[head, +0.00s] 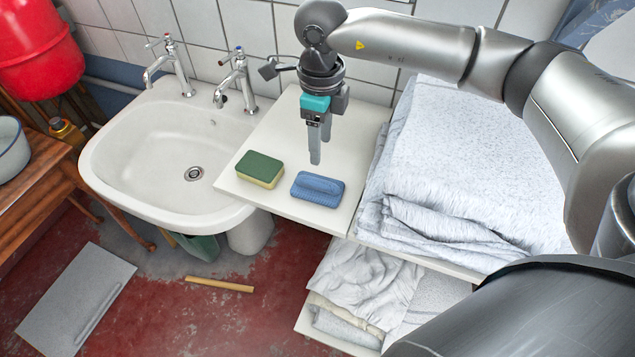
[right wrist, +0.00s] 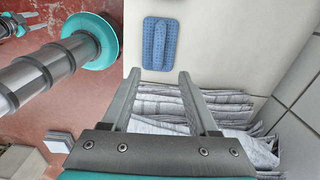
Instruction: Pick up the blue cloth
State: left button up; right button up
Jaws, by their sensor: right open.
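The blue cloth (head: 318,189) lies folded on a white shelf (head: 275,200), just right of a green and yellow sponge (head: 260,169). It also shows near the top of the right wrist view (right wrist: 160,44). My right gripper (head: 316,160) points down above the shelf, just behind the cloth in the head view. In the right wrist view my right gripper (right wrist: 159,76) has its fingers apart with nothing between them, and the cloth lies beyond the fingertips. My left gripper does not show in the head view.
A white sink (head: 140,160) with two taps stands left of the shelf. A large pile of folded white linen (head: 470,170) is close on the right, with more linen (head: 365,285) lower down. A tiled wall (head: 255,40) is behind. The shelf is clear around the cloth's front edge.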

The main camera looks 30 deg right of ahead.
send_over(318, 180)
jog(key=f, duration=0.5)
jog(key=shift+s+d, duration=0.15)
jog(key=shift+s, duration=0.05)
jog(key=shift+f, duration=0.45)
jog(key=f, duration=0.5)
jog(key=shift+w+a, duration=0.1)
jog(key=shift+a, duration=0.1)
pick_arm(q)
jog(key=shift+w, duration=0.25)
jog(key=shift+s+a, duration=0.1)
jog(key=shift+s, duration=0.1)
pick_arm(e)
grip_shut()
